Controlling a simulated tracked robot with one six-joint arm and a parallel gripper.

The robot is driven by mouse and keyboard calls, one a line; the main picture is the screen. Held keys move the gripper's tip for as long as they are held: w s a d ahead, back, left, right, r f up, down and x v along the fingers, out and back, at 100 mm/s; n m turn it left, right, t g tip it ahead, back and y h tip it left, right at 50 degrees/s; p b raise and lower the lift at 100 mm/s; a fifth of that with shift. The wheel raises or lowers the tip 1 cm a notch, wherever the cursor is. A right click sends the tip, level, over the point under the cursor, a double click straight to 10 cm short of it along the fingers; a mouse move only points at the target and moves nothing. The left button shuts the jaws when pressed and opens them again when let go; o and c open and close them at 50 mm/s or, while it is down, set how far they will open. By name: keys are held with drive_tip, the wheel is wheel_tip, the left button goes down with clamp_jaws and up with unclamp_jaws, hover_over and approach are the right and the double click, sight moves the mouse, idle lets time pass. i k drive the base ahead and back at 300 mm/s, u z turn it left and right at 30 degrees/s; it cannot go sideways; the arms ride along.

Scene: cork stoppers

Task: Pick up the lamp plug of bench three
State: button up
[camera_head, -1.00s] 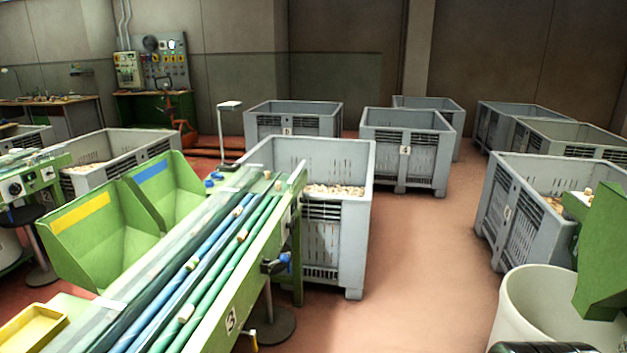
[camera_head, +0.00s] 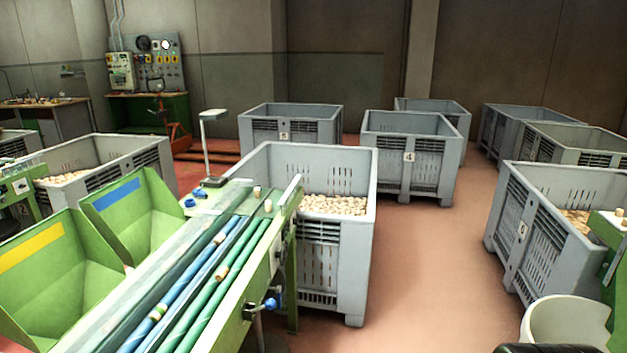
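The green bench (camera_head: 262,262) with blue and green rollers runs from the lower left to the middle; its label 3 shows in the earlier frame. A small lamp (camera_head: 207,148) with a pale flat head on a thin post stands at its far end. Small blue parts (camera_head: 189,203) lie near the lamp's foot; I cannot tell whether one is its plug. A blue knob (camera_head: 270,304) sticks out from the bench's right side. No plug can be made out for certain. My gripper is not in view; only a dark part of my own body shows at the bottom edge.
A grey crate of corks (camera_head: 345,262) stands close behind the bench. Crate 6 (camera_head: 512,235) and a white tub (camera_head: 562,322) stand at right. Green hoppers (camera_head: 130,215) flank the bench at left. The reddish floor (camera_head: 435,270) between bench and crate 6 is clear.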

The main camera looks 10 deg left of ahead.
sight(198, 193)
drive_tip(key=i, duration=3)
drive_tip(key=u, duration=2.25)
